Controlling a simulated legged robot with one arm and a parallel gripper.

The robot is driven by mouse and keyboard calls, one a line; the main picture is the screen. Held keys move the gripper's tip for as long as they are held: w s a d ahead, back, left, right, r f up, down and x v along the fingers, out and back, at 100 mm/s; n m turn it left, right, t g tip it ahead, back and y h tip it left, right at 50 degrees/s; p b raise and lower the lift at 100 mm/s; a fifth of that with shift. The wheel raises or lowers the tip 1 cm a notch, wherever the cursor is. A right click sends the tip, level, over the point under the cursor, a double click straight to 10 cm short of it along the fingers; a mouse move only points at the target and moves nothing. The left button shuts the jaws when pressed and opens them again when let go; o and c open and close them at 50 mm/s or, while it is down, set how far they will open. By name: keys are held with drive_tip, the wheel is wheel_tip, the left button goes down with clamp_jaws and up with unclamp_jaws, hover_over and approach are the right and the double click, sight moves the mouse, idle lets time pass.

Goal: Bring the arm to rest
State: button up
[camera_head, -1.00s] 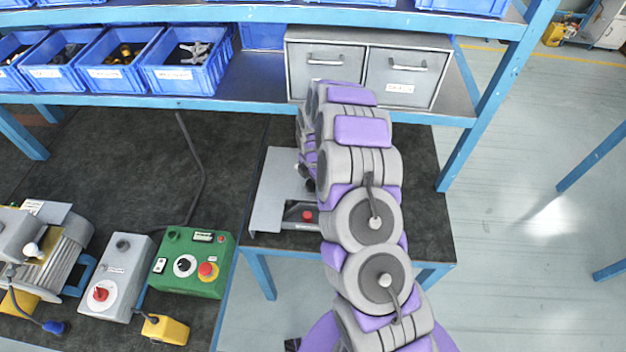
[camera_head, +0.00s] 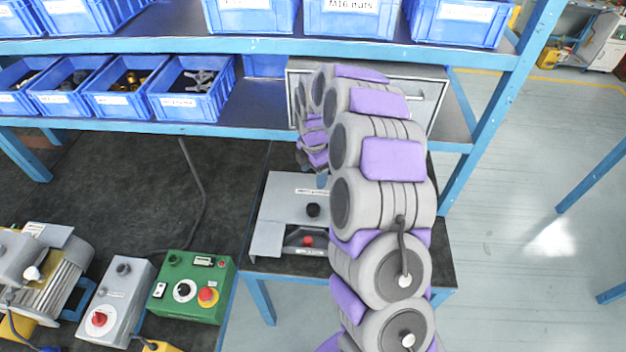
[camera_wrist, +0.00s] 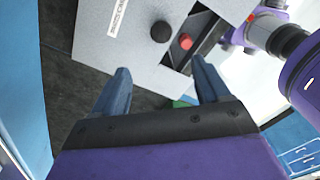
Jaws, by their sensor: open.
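My arm rises from the lower right in the head view and bends over the small bench. Its end hangs beside a grey sheet-metal box (camera_head: 290,205) with a black knob (camera_head: 312,210) and a red button (camera_head: 307,241). My gripper is mostly hidden behind the arm in the head view. In the wrist view my gripper (camera_wrist: 160,82) is open, its two blue-grey fingers apart with nothing between them. The grey box (camera_wrist: 140,60), its black knob (camera_wrist: 161,31) and red button (camera_wrist: 185,41) lie beyond the fingertips. I cannot tell whether the fingers touch anything.
A blue shelf (camera_head: 260,128) holds blue bins (camera_head: 190,88) and a grey drawer unit (camera_head: 436,88), close behind my arm. A green control box (camera_head: 190,287), a grey switch box (camera_head: 115,300) and a motor (camera_head: 60,268) stand at left. The floor at right is clear.

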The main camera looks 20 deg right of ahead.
drive_tip(key=shift+r, duration=0.3)
drive_tip(key=s+a+r+m+b, duration=0.1)
drive_tip(key=s+a+r+m, duration=0.1)
drive_tip(key=s+r+m, duration=0.6)
drive_tip(key=s+a+r+m+b, duration=0.15)
drive_tip(key=s+r, duration=0.25)
drive_tip(key=s, duration=0.8)
drive_tip(key=s+m+g+b, duration=0.1)
drive_tip(key=s+m, duration=1.1)
drive_tip(key=s, duration=1)
drive_tip(key=shift+s+d+g, duration=0.2)
drive_tip(key=shift+s+g, duration=0.05)
drive_tip(key=shift+g, duration=0.15)
